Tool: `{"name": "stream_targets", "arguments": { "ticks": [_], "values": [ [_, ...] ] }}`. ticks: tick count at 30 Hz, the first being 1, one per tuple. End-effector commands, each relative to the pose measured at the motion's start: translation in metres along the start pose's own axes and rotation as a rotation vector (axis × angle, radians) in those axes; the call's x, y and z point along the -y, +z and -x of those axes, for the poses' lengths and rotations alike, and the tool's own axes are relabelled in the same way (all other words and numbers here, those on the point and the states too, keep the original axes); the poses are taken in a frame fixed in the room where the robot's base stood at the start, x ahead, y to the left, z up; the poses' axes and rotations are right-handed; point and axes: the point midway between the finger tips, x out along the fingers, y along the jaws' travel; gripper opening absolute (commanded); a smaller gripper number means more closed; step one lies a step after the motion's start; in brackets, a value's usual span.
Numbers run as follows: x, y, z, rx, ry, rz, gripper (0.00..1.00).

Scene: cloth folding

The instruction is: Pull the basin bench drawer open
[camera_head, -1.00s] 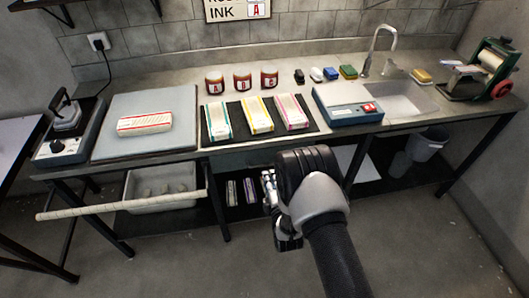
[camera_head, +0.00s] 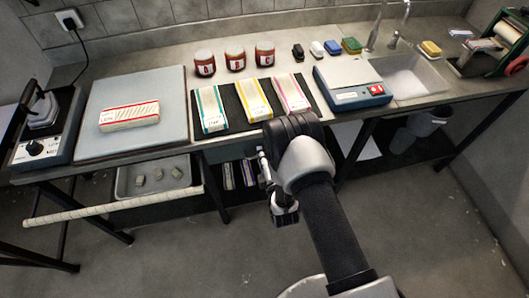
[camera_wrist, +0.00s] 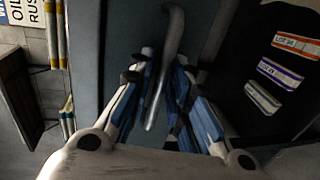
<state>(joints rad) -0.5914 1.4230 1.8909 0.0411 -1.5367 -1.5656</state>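The basin bench drawer shows as a blue-grey front (camera_head: 228,152) under the bench top, partly hidden by my arm in the head view. In the wrist view its flat front (camera_wrist: 110,35) lies behind my fingers, with a curved metal handle (camera_wrist: 172,35) on it. My gripper (camera_wrist: 162,75) is at this handle, with blue-padded fingers on both sides of the bar. The views do not show clearly whether both pads press on it. In the head view the gripper (camera_head: 270,185) is in front of the bench, its fingertips mostly hidden.
The bench top (camera_head: 295,62) carries jars, coloured packs, a scale and a sink (camera_head: 408,82). A grey tray (camera_head: 155,178) and a wrapped bar (camera_head: 115,206) are at lower left. Bench legs stand on both sides of my arm. The floor (camera_head: 440,240) at lower right is clear.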

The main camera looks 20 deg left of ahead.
Motion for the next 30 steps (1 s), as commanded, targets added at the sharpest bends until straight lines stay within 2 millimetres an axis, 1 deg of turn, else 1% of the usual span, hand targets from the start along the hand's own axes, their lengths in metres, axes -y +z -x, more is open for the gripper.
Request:
{"name": "stream_targets", "arguments": {
  "ticks": [1, 9, 30],
  "values": [
    [0.0001, 0.0, 0.0, 0.0, 0.0, 0.0, 0.18],
    [0.0001, 0.0, -0.0001, 0.0, 0.0, 0.0, 0.0],
    [0.0002, 0.0, 0.0006, 0.0, 0.0, 0.0, 0.0]
  ]
}}
